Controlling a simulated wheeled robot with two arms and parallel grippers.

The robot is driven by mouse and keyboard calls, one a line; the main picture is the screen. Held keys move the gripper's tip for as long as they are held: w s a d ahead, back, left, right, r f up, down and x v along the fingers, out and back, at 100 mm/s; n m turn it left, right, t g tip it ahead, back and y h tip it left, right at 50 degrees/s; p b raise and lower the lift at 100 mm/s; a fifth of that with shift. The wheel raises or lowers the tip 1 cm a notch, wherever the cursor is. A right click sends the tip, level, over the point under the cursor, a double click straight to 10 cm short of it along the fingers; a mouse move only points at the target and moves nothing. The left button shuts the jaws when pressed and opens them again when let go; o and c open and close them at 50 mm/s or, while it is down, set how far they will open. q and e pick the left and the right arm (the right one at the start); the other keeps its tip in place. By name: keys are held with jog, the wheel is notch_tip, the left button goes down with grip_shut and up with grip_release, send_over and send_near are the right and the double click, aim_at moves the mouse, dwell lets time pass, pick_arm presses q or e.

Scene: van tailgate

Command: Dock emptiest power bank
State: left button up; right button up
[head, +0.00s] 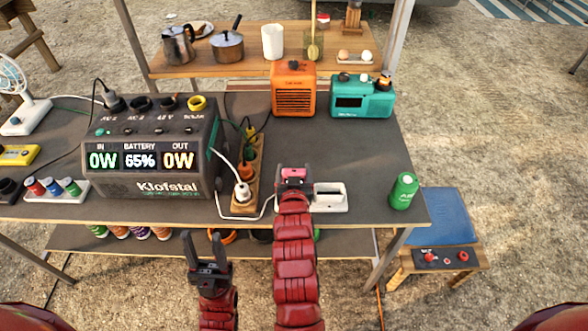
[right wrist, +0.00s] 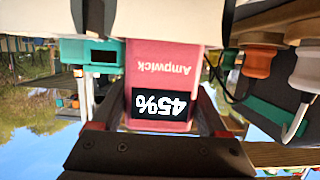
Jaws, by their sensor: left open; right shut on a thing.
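My right gripper (head: 293,182) is shut on a pink-red power bank (right wrist: 170,58) marked "Ampwick". Its display reads 45%, upside down in the right wrist view. In the head view, only a little of the power bank shows at the fingertips. A white dock (head: 333,199) with a dark slot lies on the table just right of this gripper. A white body at the top of the right wrist view meets the power bank's far end; I cannot tell whether the bank sits in a slot. My left gripper (head: 207,272) is open and empty in front of the table edge.
A large power station (head: 150,150) reading 65% stands left, beside a plugged power strip (head: 247,190). A green can-like cylinder (head: 403,190) stands right. An orange heater-like box (head: 293,90) and a teal device (head: 362,97) stand behind. Table between dock and cylinder is clear.

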jog(key=o, duration=1.5)
jog(key=p+v, duration=0.5)
jog(key=v, duration=1.2)
jog(key=shift+s+r, duration=0.15)
jog(key=shift+s, duration=0.05)
